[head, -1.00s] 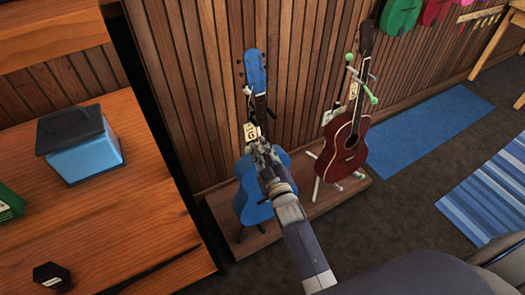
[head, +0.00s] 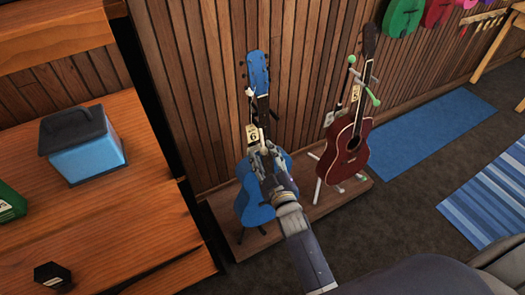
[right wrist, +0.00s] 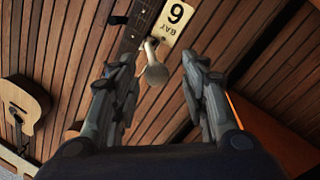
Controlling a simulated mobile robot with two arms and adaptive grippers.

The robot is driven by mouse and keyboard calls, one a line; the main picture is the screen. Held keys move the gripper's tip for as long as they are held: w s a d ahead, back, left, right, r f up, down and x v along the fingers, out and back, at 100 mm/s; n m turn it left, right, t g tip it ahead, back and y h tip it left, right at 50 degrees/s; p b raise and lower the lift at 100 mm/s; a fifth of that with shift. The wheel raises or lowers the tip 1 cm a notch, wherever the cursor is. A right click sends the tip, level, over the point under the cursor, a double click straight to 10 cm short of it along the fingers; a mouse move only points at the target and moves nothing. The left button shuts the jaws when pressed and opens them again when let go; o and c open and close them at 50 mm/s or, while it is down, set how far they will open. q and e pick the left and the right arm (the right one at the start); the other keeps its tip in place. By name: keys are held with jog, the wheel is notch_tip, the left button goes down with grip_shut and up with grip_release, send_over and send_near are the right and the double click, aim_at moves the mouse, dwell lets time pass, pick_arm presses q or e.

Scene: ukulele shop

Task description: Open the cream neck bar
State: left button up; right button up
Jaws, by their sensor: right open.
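The cream neck bar (right wrist: 153,68) shows in the right wrist view as a pale, rounded bar beside the dark guitar neck (right wrist: 138,22). A small pale piece (head: 249,92) beside the blue guitar's neck in the head view may be part of it. My right gripper (head: 262,149) is in front of the blue guitar (head: 252,205), just below the number 6 tag (head: 254,134). In the right wrist view my right gripper (right wrist: 158,68) is open, with the bar's end between its fingers in the picture; I cannot see contact. My left gripper is out of view.
A dark red guitar (head: 342,157) stands to the right on a stand with green-tipped arms (head: 371,96). Both guitars are on a low wooden platform (head: 312,212) against the slatted wall. A wooden counter (head: 130,215) with a blue box (head: 88,158) is at left.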

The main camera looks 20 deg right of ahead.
jog(key=s, duration=0.5)
jog(key=shift+s+a, duration=0.15)
jog(key=shift+s, duration=0.05)
